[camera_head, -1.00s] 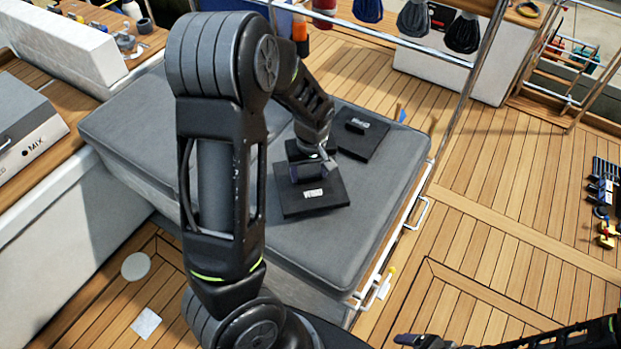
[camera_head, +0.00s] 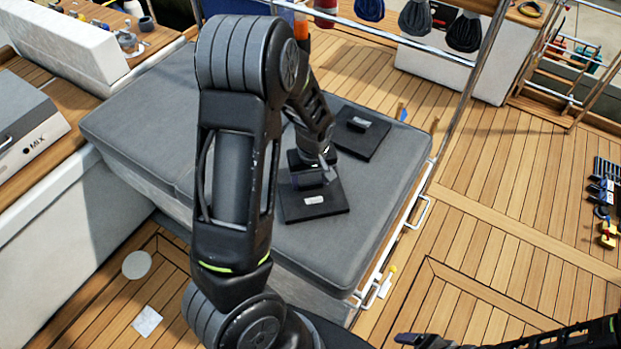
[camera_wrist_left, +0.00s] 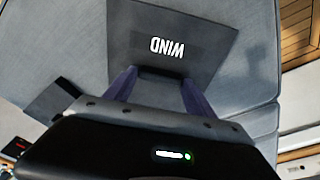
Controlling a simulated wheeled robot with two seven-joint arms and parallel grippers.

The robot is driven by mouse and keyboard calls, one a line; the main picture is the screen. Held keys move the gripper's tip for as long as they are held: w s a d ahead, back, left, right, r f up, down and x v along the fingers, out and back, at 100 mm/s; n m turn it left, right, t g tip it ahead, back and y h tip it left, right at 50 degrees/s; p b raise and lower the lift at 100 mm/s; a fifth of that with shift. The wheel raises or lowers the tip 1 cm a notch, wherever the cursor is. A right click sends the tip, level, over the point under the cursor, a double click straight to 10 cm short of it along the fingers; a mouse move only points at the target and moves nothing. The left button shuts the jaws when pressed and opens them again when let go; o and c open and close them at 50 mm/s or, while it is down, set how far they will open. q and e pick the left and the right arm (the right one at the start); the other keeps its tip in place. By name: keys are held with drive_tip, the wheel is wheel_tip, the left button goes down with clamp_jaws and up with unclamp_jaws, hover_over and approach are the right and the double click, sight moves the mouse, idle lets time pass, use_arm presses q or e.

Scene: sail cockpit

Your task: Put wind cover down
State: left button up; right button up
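The wind cover (camera_head: 335,203) is a flat black plate with a small white label. It lies level on or just above the grey cushion, and I cannot tell if it touches. In the left wrist view the plate (camera_wrist_left: 205,45) shows the word WIND upside down. My left gripper (camera_head: 316,178) is right at the middle of the plate. Its two purplish fingers (camera_wrist_left: 158,82) stand apart over the plate's near part. A dark strip shows between them, but a grip on a handle is not clear.
A second black plate with a raised handle (camera_head: 365,140) lies behind on the grey cushion (camera_head: 365,235). A metal rail (camera_head: 415,205) runs along the cushion's right edge. The cushion's front and left parts are clear. A grey MIX box (camera_head: 28,125) stands at left.

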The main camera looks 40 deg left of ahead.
sight(312, 193)
use_arm(q)
drive_tip(key=o, duration=0.3)
drive_tip(key=r, duration=0.4)
drive_tip(key=d+r, duration=0.1)
drive_tip(key=r, duration=0.3)
drive_tip(key=s+r, duration=0.1)
drive_tip(key=r, duration=0.3)
drive_tip(key=shift+d+r+p, duration=0.1)
drive_tip(key=shift+d+p, duration=0.1)
drive_tip(key=shift+p, duration=0.1)
